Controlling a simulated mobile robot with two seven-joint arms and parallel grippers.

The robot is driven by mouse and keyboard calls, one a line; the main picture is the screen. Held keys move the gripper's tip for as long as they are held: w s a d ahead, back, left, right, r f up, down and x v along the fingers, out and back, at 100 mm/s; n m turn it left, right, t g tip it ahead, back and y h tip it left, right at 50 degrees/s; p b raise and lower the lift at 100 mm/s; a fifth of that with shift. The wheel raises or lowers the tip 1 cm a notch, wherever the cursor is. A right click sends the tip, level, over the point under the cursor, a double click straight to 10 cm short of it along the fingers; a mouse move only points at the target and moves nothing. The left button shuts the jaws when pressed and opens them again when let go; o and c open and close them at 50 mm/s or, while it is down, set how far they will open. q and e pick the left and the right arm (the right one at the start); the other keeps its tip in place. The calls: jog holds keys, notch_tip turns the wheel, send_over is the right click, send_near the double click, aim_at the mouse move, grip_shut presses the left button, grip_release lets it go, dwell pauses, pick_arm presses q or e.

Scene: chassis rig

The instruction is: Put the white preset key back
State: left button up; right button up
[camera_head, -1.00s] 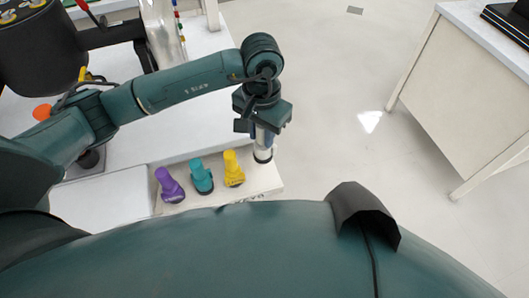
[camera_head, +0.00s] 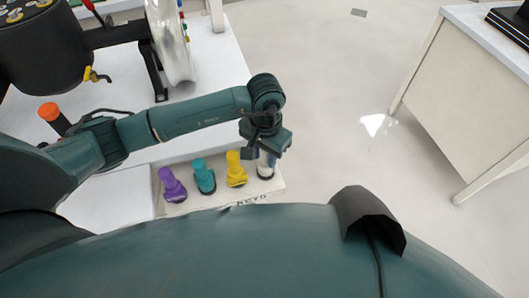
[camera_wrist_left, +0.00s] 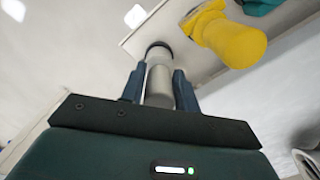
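The white preset key (camera_head: 266,165) is upright at the right end of the pale key rack (camera_head: 225,197). Its dark lower end is at the rack's top; I cannot tell whether it is seated. My left gripper (camera_head: 263,152) is above it, pointing down. In the left wrist view the two blue fingers (camera_wrist_left: 159,88) stand on either side of the white key (camera_wrist_left: 159,78), closed on its shaft. A yellow key (camera_head: 236,169), a teal key (camera_head: 203,176) and a purple key (camera_head: 172,185) stand to its left. My right gripper is not in view.
A white table (camera_head: 215,70) carries a dark drum (camera_head: 40,50) and a clear reel (camera_head: 170,40) at the back left. An orange-topped post (camera_head: 48,112) stands near my left arm. A pale cabinet (camera_head: 455,110) is at right. Open floor lies between.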

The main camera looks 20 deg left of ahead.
pick_arm(q)
jog(key=o, duration=0.3)
jog(key=shift+o, duration=0.2)
